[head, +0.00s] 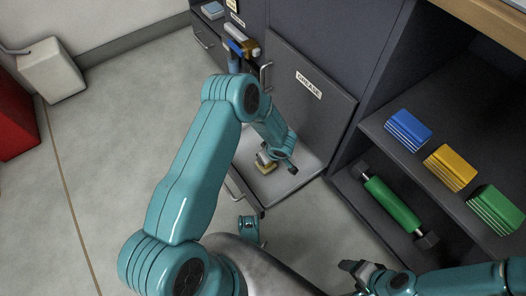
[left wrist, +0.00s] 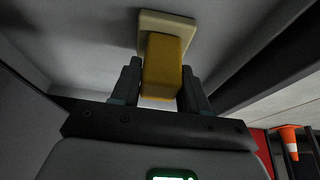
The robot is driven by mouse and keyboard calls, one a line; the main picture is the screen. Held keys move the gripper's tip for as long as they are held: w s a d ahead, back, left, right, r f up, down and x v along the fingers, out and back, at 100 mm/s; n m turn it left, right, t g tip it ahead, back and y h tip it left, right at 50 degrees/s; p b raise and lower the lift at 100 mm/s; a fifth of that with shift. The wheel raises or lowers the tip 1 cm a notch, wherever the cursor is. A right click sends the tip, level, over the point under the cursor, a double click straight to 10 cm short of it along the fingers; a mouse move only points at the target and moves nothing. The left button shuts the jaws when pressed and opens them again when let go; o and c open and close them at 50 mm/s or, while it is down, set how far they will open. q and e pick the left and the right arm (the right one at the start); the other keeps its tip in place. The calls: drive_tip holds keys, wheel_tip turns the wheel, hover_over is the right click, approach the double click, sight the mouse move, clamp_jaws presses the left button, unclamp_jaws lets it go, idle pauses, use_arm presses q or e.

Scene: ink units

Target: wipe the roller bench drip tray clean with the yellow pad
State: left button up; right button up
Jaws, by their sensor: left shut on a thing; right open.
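The drip tray (head: 292,180) is a pale grey open surface low in front of the dark GREASE panel in the head view. My left gripper (head: 268,157) is over it, partly hidden by my own arm. It is shut on the yellow pad (head: 264,167). In the left wrist view the pad's yellow grip block (left wrist: 162,65) sits between the two fingers of my left gripper (left wrist: 160,88). Its pale base (left wrist: 168,24) lies against or very close to a grey surface. No clear stain shows on the tray. My right gripper (head: 362,270) is open and empty at the bottom.
An open shelf (head: 382,128) at the right holds blue (head: 408,130), yellow (head: 449,167) and green (head: 495,208) ribbed blocks. A green roller (head: 392,203) lies below. A red box (head: 15,115) and a white box (head: 50,70) stand at the left. An orange cone (left wrist: 289,138) shows in the left wrist view.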

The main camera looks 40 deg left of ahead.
use_arm(q)
drive_tip(key=shift+s+d+f, duration=0.1)
drive_tip(key=shift+s+d, duration=0.15)
drive_tip(key=shift+d, duration=0.55)
drive_tip(key=shift+s+d+r, duration=0.1)
drive_tip(key=shift+s+d, duration=0.2)
drive_tip(key=shift+d, duration=0.45)
drive_tip(key=shift+s+d+f, duration=0.1)
drive_tip(key=shift+s+d, duration=0.15)
drive_tip(key=shift+d, duration=0.55)
wheel_tip(320, 180, up, 6)
drive_tip(key=p, duration=0.2)
drive_tip(key=shift+a, duration=0.1)
drive_tip(key=shift+r, duration=1.55)
